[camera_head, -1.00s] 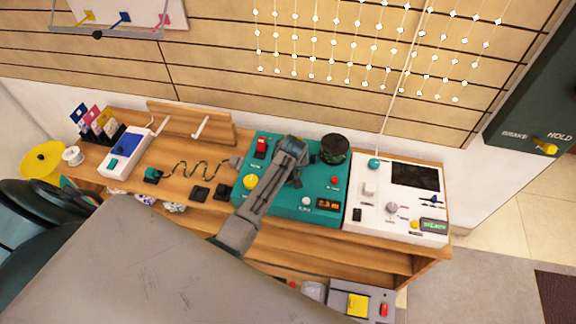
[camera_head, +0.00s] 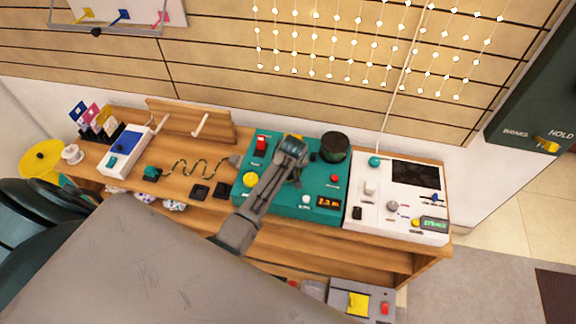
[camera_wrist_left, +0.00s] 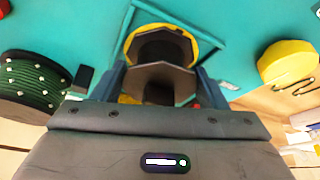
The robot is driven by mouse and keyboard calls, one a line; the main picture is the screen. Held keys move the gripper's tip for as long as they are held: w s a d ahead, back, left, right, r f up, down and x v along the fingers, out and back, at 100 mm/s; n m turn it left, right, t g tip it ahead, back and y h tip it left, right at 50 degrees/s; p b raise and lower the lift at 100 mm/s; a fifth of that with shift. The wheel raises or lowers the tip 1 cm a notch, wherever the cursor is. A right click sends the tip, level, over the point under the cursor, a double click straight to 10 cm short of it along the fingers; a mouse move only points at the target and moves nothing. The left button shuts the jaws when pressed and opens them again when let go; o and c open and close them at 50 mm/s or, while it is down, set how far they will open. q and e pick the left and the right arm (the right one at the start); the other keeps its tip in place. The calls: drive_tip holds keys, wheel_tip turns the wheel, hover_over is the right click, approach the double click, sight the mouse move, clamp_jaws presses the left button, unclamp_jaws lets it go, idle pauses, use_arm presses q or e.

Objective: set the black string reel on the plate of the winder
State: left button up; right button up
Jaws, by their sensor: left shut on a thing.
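The winder (camera_head: 268,206) is a teal box on the wooden bench. My left gripper (camera_head: 296,172) is over its middle, with the arm hiding much of the area below. In the left wrist view, my left gripper (camera_wrist_left: 158,78) is shut on the black string reel (camera_wrist_left: 158,80), which has dark eight-sided flanges and a black core. The round yellow plate (camera_wrist_left: 191,42) of the winder shows just beyond the reel, and the reel looks lined up over it. I cannot tell whether the reel touches the plate. My right gripper is not in view.
A dark green reel (camera_head: 334,147) stands right of the gripper on the winder; it also shows in the left wrist view (camera_wrist_left: 30,88). A yellow knob (camera_head: 250,180) and red switch (camera_head: 261,146) are on the left. A white console (camera_head: 380,222) adjoins the winder at right.

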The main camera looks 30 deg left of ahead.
use_arm(q)
drive_tip(key=o, duration=1.1)
drive_tip(key=shift+c, duration=1.4)
drive_tip(key=shift+r+p, duration=4.6)
drive_tip(key=shift+s+f, duration=0.1)
drive_tip(key=shift+f, duration=0.05)
